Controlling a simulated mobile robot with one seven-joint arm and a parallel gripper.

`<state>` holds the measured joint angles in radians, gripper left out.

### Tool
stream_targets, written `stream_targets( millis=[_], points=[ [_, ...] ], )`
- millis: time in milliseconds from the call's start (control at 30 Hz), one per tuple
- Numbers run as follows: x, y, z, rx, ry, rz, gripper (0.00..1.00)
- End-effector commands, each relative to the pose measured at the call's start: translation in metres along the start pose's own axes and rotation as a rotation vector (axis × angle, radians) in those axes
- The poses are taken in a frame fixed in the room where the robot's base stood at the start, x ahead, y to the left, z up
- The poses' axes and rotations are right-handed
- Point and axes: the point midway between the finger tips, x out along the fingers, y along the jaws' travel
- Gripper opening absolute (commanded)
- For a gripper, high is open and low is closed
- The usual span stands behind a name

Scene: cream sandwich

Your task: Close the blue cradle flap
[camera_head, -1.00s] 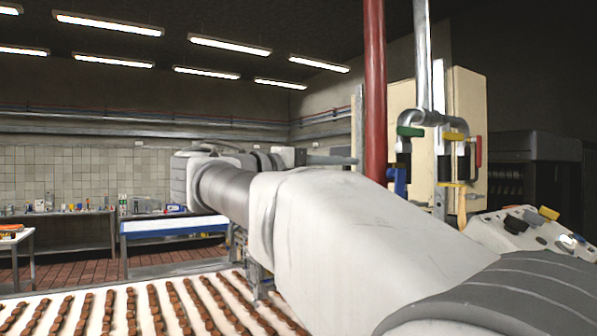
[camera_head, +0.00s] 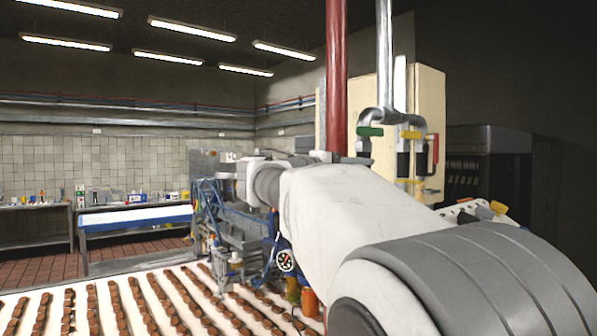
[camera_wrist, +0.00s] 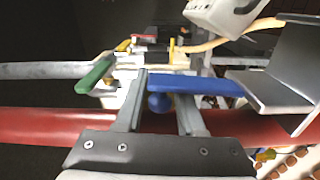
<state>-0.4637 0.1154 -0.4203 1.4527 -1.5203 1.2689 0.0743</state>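A flat blue bar-like flap (camera_wrist: 205,86) lies across the middle of the wrist view, with a round blue knob (camera_wrist: 158,103) just below its left end. My gripper (camera_wrist: 160,90) has its two grey fingers apart, with the knob showing between them. The flap's left part overlaps the right fingertip, and I cannot tell whether they touch. A green lever (camera_wrist: 95,75) is left of the fingers. In the head view my arm stretches away to the middle and hides the blue part; the green lever (camera_head: 370,132) shows on the pipes.
A red pipe (camera_head: 337,80) stands close by my arm and also crosses the wrist view (camera_wrist: 40,127). Yellow (camera_head: 411,135) and red (camera_head: 435,148) levers hang on the pipes. A grey bracket (camera_wrist: 285,70) is right of the flap. A belt of chocolates (camera_head: 110,300) lies front left.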

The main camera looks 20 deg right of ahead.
Motion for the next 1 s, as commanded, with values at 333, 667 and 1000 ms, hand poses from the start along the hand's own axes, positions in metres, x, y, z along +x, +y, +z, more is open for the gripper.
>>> stream_targets(
  millis=[333, 667, 1000],
  points=[
    [-0.0004, -0.0001, -0.0001, 0.000, 0.000, 0.000, 0.00],
    [-0.0006, 0.0000, -0.0002, 0.000, 0.001, 0.000, 0.00],
    [-0.0007, 0.0001, -0.0003, 0.000, 0.001, 0.000, 0.00]
  ],
)
